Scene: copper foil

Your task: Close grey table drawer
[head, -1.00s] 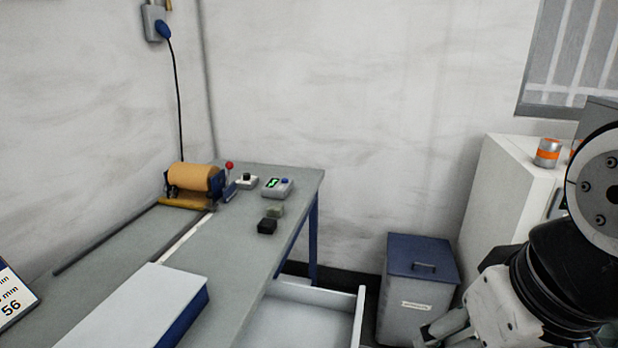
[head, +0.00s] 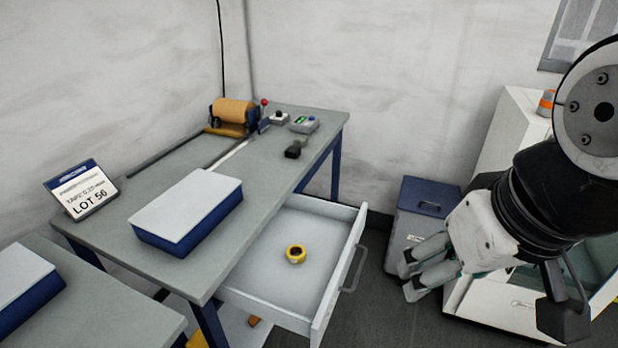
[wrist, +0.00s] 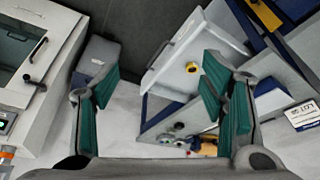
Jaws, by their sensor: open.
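The grey table (head: 170,262) has its white drawer (head: 262,262) pulled out on the right side. The drawer's grey bar handle (head: 354,268) is on its outer front panel. A yellow tape roll (head: 295,254) lies inside the drawer. The drawer also shows in the wrist view (wrist: 172,72), between my fingers in the picture. My gripper (head: 412,278) is open and empty, in the air right of the drawer front and apart from it. In the wrist view my green-padded fingers (wrist: 160,90) are spread wide.
A grey bin with a blue lid (head: 425,198) stands behind my gripper, next to a white cabinet (head: 490,150). A blue-and-white box (head: 187,210), a lot sign (head: 84,190) and a foil roll (head: 234,112) are on the tabletop. Dark floor (head: 375,310) is clear in front of the drawer.

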